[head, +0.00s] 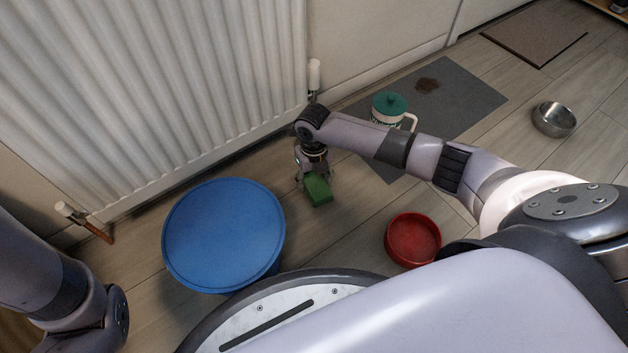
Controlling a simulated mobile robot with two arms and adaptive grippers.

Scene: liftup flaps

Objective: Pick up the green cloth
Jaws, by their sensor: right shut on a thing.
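The green cloth (319,190) shows as a small folded green block between the blue round lid and the grey mat. My right gripper (314,178) reaches down over it and is shut on it. I cannot tell whether the cloth touches the floor or hangs just above it. My left arm shows at the lower left edge, but its gripper is out of the picture.
A blue round-topped container (224,232) stands left of the cloth. A red bowl (413,239) lies to the right. A green-lidded mug (389,108) stands on a grey mat (455,95). A metal bowl (554,119) is farther right. A white radiator (150,90) lines the wall.

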